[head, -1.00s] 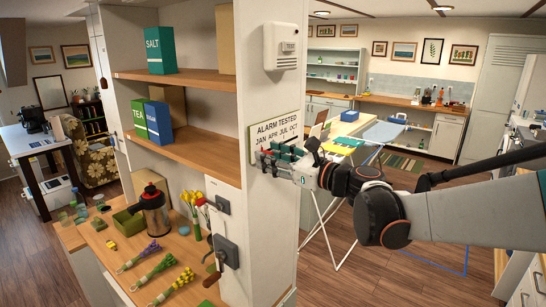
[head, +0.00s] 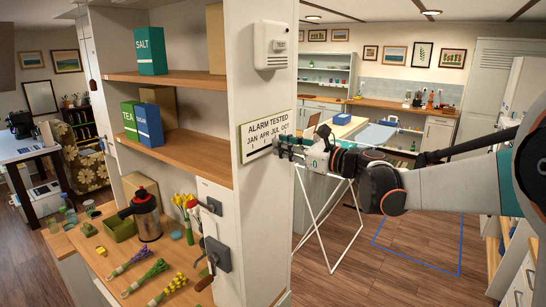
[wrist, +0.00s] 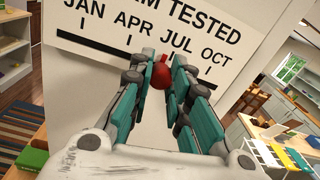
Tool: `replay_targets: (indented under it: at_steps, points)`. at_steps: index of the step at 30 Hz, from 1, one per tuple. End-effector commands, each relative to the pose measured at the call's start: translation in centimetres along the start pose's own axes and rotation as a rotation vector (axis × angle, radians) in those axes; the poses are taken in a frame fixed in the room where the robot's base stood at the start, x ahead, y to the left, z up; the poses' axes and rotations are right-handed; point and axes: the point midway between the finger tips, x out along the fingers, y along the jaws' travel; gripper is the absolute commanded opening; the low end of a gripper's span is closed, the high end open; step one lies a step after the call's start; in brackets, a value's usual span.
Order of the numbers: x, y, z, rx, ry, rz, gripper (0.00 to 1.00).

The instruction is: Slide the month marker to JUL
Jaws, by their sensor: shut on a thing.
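A white sign (head: 252,146) reading ALARM TESTED, with JAN, APR, JUL and OCT, is fixed to the end face of the shelf wall. It also fills the top of the wrist view (wrist: 110,28), with tick marks and a black slot below the months. A red marker knob (wrist: 161,77) stands at the slot, below JUL in the wrist view. My gripper (head: 279,146) is at the sign's right part, its teal fingers shut on the knob. The marker is hidden in the head view.
An alarm box (head: 275,46) hangs above the sign. A grey switch box (head: 217,254) and a red-handled lever (head: 194,204) are on the wall below left. A white-legged folding stand (head: 328,215) is behind my gripper. Open floor lies to the right.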

Motion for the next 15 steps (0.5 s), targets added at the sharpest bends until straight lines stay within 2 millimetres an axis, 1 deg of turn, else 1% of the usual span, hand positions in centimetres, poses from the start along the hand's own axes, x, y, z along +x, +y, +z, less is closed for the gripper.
replay_targets:
  at_steps: [1,3,11,12,14,15]
  points:
    - [0.03,-0.55,-0.12,0.000,0.000,0.000,0.00]
    - [0.04,-0.86,-0.14,0.000,0.000,0.001,0.00]
    - [0.02,-0.87,-0.10,0.000,0.000,0.001,0.00]
    - [0.02,-0.87,-0.10,0.000,0.000,0.001,0.22]
    - [0.02,-0.86,-0.11,0.000,0.000,0.001,0.35]
    - [0.02,-0.86,-0.11,0.000,0.000,0.001,0.40]
